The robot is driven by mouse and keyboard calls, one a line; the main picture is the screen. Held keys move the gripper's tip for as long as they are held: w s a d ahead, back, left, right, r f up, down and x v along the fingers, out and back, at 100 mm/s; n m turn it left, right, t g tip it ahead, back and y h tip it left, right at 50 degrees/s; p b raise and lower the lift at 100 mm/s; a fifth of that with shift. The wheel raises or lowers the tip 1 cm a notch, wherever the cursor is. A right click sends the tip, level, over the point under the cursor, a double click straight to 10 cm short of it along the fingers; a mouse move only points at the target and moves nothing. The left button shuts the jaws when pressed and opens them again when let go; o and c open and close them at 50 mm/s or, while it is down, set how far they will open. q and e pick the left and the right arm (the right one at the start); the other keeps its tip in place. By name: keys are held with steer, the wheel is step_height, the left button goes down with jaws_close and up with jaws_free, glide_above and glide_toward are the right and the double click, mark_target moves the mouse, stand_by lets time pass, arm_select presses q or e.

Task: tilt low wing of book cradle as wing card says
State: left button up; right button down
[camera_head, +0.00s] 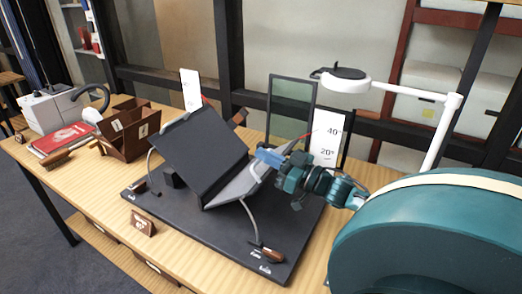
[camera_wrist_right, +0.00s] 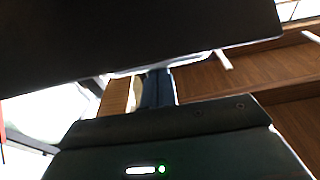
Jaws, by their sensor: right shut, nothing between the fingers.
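The book cradle stands on a black base board (camera_head: 215,235). Its large dark wing panel (camera_head: 195,145) slopes, and a grey wing (camera_head: 238,186) lies to its right, partly hidden. My right gripper (camera_head: 266,157) is shut and empty at the grey wing's upper right edge; I cannot tell whether it touches. In the right wrist view a dark panel (camera_wrist_right: 140,35) fills the top, just beyond the shut blue-grey fingers (camera_wrist_right: 157,88). A white scale card (camera_head: 327,138) reads 40° and 20°. A small brown card (camera_head: 143,224) at the board's front left has print too small to read surely. My left gripper is not in view.
A wooden-handled lever (camera_head: 268,254) is at the board's front right. A framed glass panel (camera_head: 290,107) and a white lamp arm (camera_head: 440,130) stand behind. Brown boxes (camera_head: 128,130), a brush (camera_head: 52,158) and a red book (camera_head: 62,138) lie left.

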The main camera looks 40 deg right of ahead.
steer(key=shift+w+r+p, duration=0.15)
steer(key=shift+r+p, duration=0.3)
steer(key=r+p, duration=0.1)
steer(key=w+r+p, duration=0.1)
steer(key=r+p, duration=0.1)
steer(key=shift+w+a, duration=0.2)
steer(key=shift+s+d+f, duration=0.25)
steer(key=shift+s+f, duration=0.3)
steer(key=shift+s, duration=0.35)
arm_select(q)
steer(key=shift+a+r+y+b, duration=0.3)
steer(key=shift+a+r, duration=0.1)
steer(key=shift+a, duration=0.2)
arm_select(e)
steer(key=v, duration=0.8)
steer(key=shift+r, duration=0.2)
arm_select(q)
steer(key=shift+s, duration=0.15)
